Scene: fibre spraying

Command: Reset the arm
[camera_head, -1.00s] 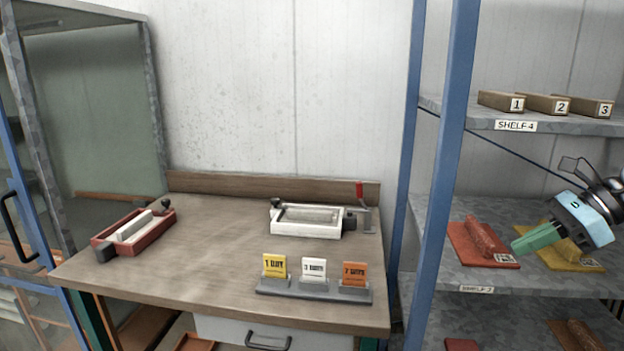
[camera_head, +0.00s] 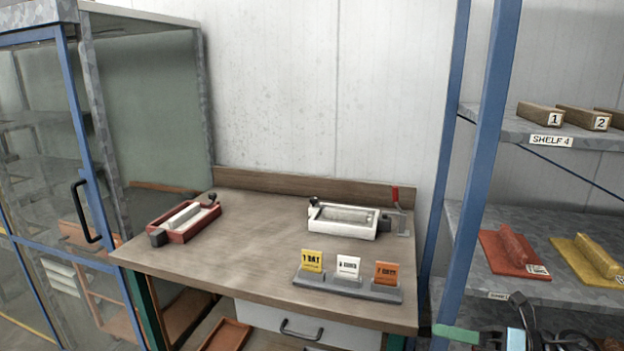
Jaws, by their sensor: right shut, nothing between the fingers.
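My right gripper (camera_head: 455,333) is at the bottom right of the head view, partly cut off by the lower edge. Its green fingers point left, towards the blue rack post and the table's right end. The fingers are shut with nothing between them. It is low in front of the shelf rack, apart from the trowels. My left gripper is out of view.
The wooden table (camera_head: 235,255) carries a red mould (camera_head: 172,232), a white mould (camera_head: 343,232) and a grey card stand (camera_head: 375,292). Right of it, a blue rack post (camera_head: 474,190) stands before shelves with a red trowel (camera_head: 511,252) and a yellow trowel (camera_head: 592,262). A glass cabinet (camera_head: 85,170) is at left.

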